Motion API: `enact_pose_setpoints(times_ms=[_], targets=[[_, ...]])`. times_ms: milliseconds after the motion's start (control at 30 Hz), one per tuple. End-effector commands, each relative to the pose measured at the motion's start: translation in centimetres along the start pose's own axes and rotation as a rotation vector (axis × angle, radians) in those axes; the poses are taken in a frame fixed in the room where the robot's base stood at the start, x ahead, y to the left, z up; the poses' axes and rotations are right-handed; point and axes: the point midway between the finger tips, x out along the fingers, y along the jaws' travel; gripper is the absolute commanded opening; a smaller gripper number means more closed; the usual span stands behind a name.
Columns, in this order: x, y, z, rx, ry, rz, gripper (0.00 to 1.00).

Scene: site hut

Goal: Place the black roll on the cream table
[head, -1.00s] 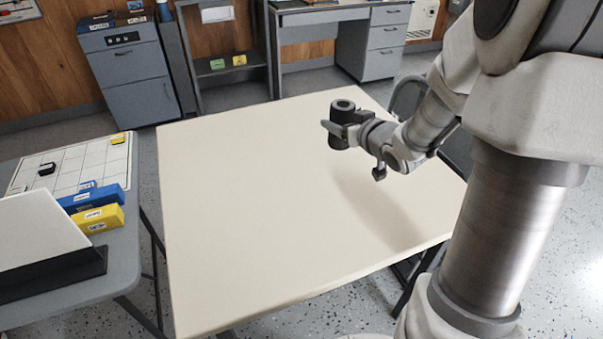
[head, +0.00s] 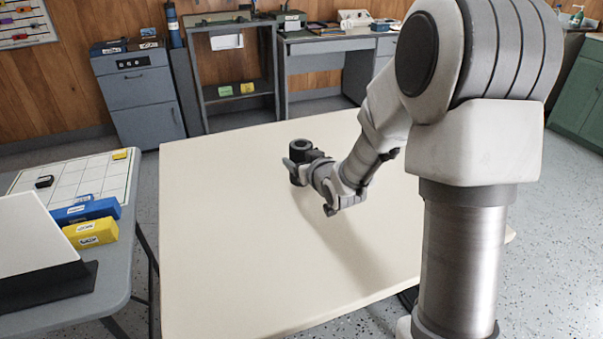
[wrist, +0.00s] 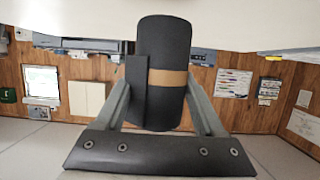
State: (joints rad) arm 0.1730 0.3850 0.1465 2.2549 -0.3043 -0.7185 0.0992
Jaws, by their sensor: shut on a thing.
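The black roll (wrist: 168,55) is upright between the fingers of my gripper (wrist: 160,105) in the wrist view, with a tan band around it. In the head view my gripper (head: 309,168) is shut on the black roll (head: 298,148), over the far middle part of the cream table (head: 220,230). The roll's hollow top faces up. Its lower end is partly hidden by the gripper, and I cannot tell whether it touches the table.
The cream tabletop around the roll is bare. At left, a grey table (head: 125,225) holds a white grid board (head: 85,178), a blue box (head: 92,207) and a yellow box (head: 92,232). A grey cabinet (head: 140,95) and a shelf stand behind.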

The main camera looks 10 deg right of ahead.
Motion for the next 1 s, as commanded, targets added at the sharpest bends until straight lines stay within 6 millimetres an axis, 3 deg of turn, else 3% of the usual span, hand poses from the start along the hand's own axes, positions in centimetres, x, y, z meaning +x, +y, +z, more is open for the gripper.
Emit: enact_pose_setpoints(times_ms=[133, 567, 600, 767, 1000], targets=[[0.9, 0.0, 2.6, 0.0, -0.001, 0.001, 0.0], [1.1, 0.1, 3.0, -0.001, 0.002, 0.001, 0.0], [1.1, 0.1, 3.1, -0.001, 0.001, 0.001, 0.73], [1.0, 0.0, 3.0, 0.0, 0.0, 0.001, 1.0], [1.0, 0.0, 2.9, 0.0, 0.0, 0.001, 1.0]])
